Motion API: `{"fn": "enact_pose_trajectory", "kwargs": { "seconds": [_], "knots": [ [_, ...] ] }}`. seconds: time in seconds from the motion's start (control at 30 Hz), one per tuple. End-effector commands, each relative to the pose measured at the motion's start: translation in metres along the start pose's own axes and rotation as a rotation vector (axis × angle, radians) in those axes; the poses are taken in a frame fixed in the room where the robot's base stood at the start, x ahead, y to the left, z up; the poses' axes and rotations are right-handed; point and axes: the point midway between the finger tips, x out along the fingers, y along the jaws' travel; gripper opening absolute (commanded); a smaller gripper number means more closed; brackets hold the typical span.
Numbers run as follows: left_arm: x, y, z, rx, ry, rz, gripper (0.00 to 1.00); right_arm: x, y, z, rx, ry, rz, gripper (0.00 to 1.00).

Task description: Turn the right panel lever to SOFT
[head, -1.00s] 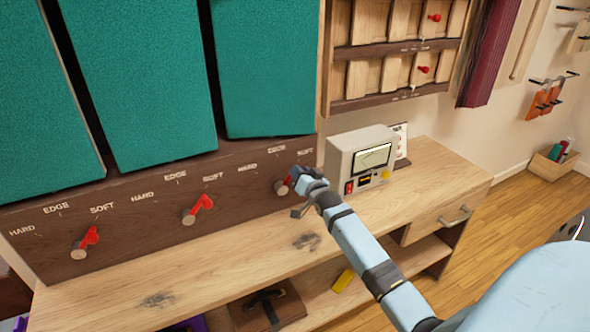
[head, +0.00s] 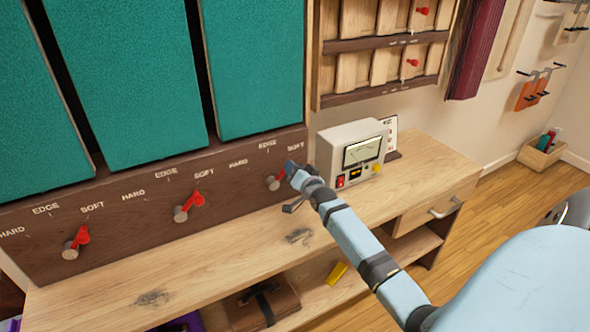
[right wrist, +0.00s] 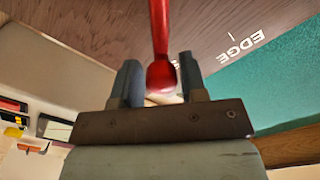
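The right panel lever (head: 274,183) is a red handle on a round hub at the right end of the brown panel (head: 225,185). HARD, EDGE and SOFT are marked above it. Its visible part slants up and right from the hub; my gripper hides its end in the head view. My right gripper (head: 292,170) is at the lever. In the right wrist view, the red lever's rounded end (right wrist: 161,76) lies between the two fingers of my gripper (right wrist: 160,80), with narrow gaps at both sides. The exact lever setting is hard to read. My left gripper is not in view.
Two similar red levers, the middle one (head: 189,207) and the left one (head: 76,243), slant up and right. A beige meter box (head: 340,146) stands on the wooden bench (head: 225,240) just right of my gripper. Teal panels (head: 255,65) rise above.

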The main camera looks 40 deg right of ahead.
Motion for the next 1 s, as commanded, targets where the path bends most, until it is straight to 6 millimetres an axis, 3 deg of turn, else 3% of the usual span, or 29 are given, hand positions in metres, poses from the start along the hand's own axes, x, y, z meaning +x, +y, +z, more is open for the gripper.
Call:
{"fn": "enact_pose_trajectory", "kwargs": {
  "seconds": [0.33,0.47,1.0],
  "knots": [
    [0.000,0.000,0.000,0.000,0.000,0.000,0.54,-0.001,0.000,0.000,-0.002,0.000,0.000,0.54],
    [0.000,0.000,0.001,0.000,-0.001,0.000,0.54,-0.010,0.000,0.000,-0.002,0.000,0.000,0.54],
    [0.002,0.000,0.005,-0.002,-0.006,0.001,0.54,-0.120,0.001,0.001,-0.002,-0.001,0.001,0.54]
  ]
}}
